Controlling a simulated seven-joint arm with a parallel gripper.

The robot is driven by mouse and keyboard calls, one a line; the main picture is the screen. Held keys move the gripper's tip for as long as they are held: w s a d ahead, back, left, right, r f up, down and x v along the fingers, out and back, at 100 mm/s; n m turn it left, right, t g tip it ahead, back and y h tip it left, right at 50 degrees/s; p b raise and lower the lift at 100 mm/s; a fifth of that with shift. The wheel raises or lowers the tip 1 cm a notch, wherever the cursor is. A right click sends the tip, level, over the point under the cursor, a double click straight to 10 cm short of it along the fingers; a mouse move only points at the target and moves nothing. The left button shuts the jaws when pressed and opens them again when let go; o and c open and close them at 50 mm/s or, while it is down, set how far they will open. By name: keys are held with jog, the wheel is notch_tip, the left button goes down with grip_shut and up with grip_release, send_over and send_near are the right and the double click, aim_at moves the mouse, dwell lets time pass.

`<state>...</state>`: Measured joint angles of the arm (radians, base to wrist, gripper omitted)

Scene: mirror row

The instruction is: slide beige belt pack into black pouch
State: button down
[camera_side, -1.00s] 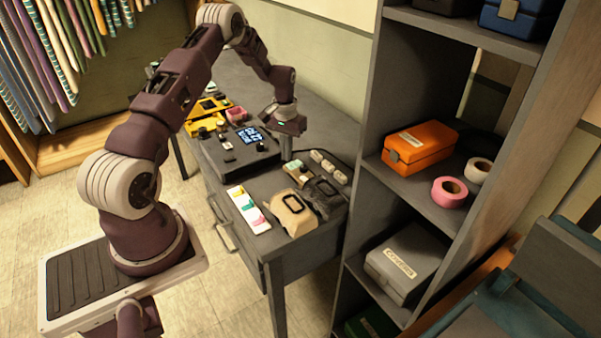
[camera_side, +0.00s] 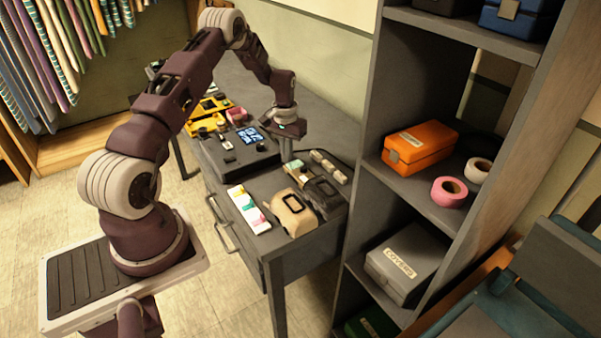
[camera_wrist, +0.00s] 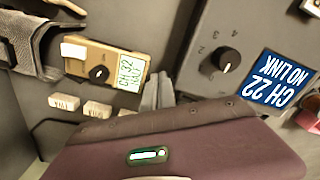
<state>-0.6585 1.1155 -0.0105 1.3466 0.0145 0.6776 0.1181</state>
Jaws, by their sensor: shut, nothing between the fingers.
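The beige belt pack (camera_side: 300,174) lies on the grey desk top, its far end carrying a pale green label. In the wrist view the belt pack (camera_wrist: 107,62) shows a black knob and a label reading CH 32. The black pouch (camera_side: 327,196) lies on the desk beside a beige pouch (camera_side: 293,214). My gripper (camera_side: 286,150) is shut and empty, beside the label end of the belt pack. Its fingers (camera_wrist: 158,92) show in the wrist view.
A dark console (camera_side: 238,147) with a lit screen stands left of my gripper; its screen (camera_wrist: 282,80) reads CH 22 NO LINK. Several small white blocks (camera_side: 328,163) lie behind the pack. A white strip (camera_side: 249,208) lies in front. A tall shelf (camera_side: 365,150) stands right.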

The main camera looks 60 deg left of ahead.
jog(key=shift+s+f, duration=0.15)
jog(key=shift+f, duration=0.45)
